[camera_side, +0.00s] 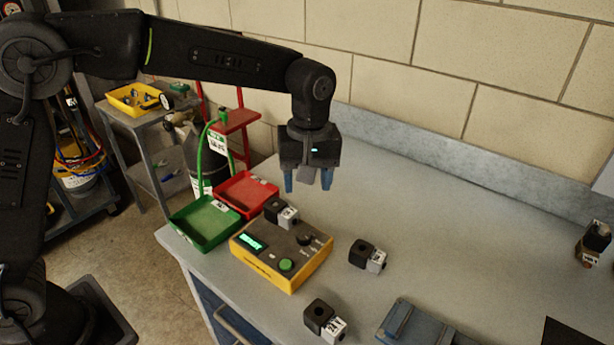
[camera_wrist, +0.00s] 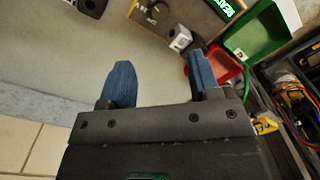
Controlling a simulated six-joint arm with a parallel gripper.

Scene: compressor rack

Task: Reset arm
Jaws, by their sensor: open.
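My gripper (camera_side: 308,181) hangs above the bench, pointing down, a little behind and above the yellow tester box. Its two blue fingers stand apart with nothing seen between them; they also show in the wrist view (camera_wrist: 160,80). The yellow tester box (camera_side: 285,266) has a lit green display, a green button and a dark knob. A black and white block (camera_side: 281,213) sits on the tester's back part. A second block (camera_side: 367,255) lies on the bench right of the tester, and a third block (camera_side: 324,321) lies nearer the front edge.
A green tray (camera_side: 204,222) and a red tray (camera_side: 247,192) lie left of the tester. A blue-grey fixture (camera_side: 420,325) is at the front. The bench's back middle is clear, with a wall behind.

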